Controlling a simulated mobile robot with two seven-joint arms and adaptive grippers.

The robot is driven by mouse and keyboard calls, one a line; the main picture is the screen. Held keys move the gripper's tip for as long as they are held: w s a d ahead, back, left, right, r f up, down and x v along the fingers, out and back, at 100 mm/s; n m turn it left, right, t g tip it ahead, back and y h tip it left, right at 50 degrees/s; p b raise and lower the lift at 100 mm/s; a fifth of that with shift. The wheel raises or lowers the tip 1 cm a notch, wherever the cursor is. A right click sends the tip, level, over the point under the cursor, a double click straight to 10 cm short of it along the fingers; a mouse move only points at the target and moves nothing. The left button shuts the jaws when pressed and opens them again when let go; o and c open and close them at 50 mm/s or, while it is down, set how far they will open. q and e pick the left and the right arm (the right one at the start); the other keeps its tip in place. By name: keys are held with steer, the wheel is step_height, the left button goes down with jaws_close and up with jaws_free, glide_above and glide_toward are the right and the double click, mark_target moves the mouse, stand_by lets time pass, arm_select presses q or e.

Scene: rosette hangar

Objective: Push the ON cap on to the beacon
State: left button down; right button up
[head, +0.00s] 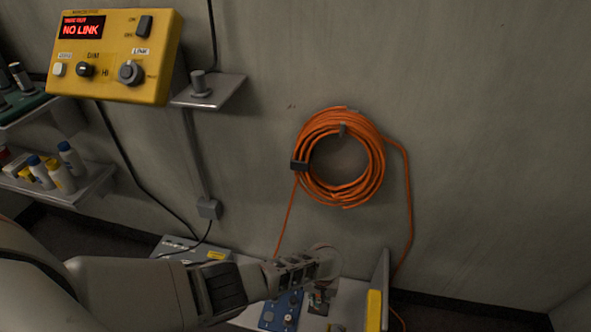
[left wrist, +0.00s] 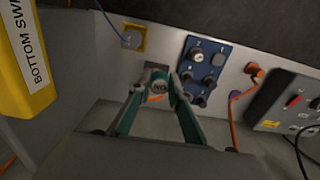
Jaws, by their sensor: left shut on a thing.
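My left gripper (head: 325,264) reaches in from the left above a low grey shelf by the wall. In the left wrist view, its two teal-and-grey fingers (left wrist: 160,84) are closed on the ON cap (left wrist: 160,87), a small dark round piece with pale lettering that reads upside down. A dark square plate (left wrist: 155,68) shows just behind the cap. I cannot make out the beacon for certain, nor whether the cap touches anything; the fingers and cap hide what lies behind them. My right gripper is not in view.
A blue panel with several knobs (left wrist: 206,66), a grey box (left wrist: 290,106) and a yellow block labelled "BOTTOM SW" (left wrist: 24,62) stand close by. Orange cable (head: 340,160) hangs on the wall. A yellow control box (head: 113,55) reads "NO LINK".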

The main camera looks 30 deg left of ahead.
arm_select(q)
steer(key=shift+w+a+f, duration=0.1)
steer(key=shift+w+f, duration=0.05)
steer(key=shift+w, duration=0.3)
steer(key=w+b, duration=0.1)
steer(key=w, duration=0.1)
steer(key=w+a+b, duration=0.1)
steer(key=w+b, duration=0.1)
steer(key=w, duration=0.1)
steer(key=shift+w+a, duration=0.2)
steer(key=shift+w, duration=0.1)
steer(key=shift+w+b, duration=0.2)
steer(key=shift+b, duration=0.1)
steer(key=shift+w, duration=0.25)
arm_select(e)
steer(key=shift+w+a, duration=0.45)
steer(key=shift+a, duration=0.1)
